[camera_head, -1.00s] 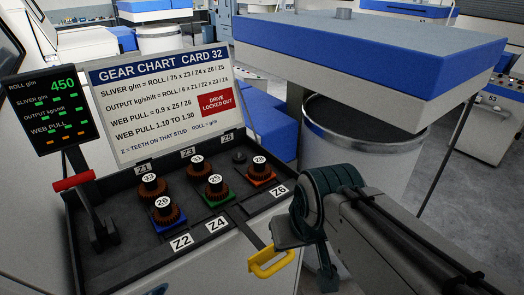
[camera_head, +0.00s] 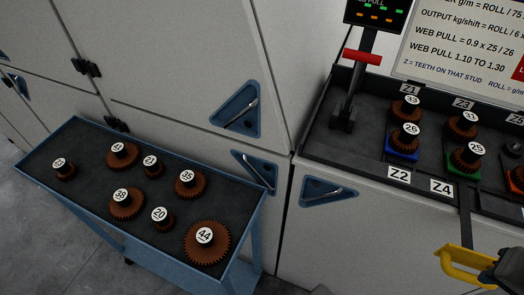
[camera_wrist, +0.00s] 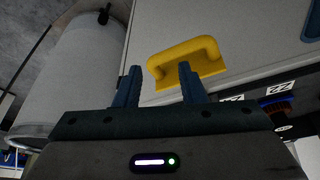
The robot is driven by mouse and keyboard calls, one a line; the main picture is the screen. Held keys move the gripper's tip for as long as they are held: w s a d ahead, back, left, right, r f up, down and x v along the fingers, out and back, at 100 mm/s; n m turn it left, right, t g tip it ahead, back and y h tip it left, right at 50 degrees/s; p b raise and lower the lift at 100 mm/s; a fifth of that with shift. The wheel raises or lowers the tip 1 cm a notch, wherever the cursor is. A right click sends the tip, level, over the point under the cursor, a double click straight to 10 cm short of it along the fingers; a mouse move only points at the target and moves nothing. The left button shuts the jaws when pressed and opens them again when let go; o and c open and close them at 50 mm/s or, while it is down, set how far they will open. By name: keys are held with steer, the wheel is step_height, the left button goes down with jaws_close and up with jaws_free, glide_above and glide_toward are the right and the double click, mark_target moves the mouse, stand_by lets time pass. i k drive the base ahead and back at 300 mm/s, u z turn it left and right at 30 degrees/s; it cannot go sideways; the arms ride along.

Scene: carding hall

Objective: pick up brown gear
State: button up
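Several brown gears with numbered labels lie on a blue trolley (camera_head: 95,225) at the left of the head view. They include a large gear 44 (camera_head: 222,248), gear 35 (camera_head: 196,190), gear 38 (camera_head: 133,210), a small gear 20 (camera_head: 168,223) and a small gear 23 (camera_head: 66,174). More brown gears sit on studs in the dark gear tray (camera_head: 335,150), such as gear 26 (camera_head: 400,144) and gear 25 (camera_head: 464,163). My gripper (camera_wrist: 158,75) is open and empty in the wrist view, fingers apart near a yellow handle (camera_wrist: 185,52). The head view shows only part of it at lower right.
A red-handled lever (camera_head: 362,57) stands at the tray's left end. White machine panels (camera_head: 170,60) with blue triangular latches rise behind the trolley. The gear chart (camera_head: 470,40) is at upper right. A grey can (camera_wrist: 85,75) stands left in the wrist view.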

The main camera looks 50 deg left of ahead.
mark_target(126, 204)
steer(key=u, duration=3.2)
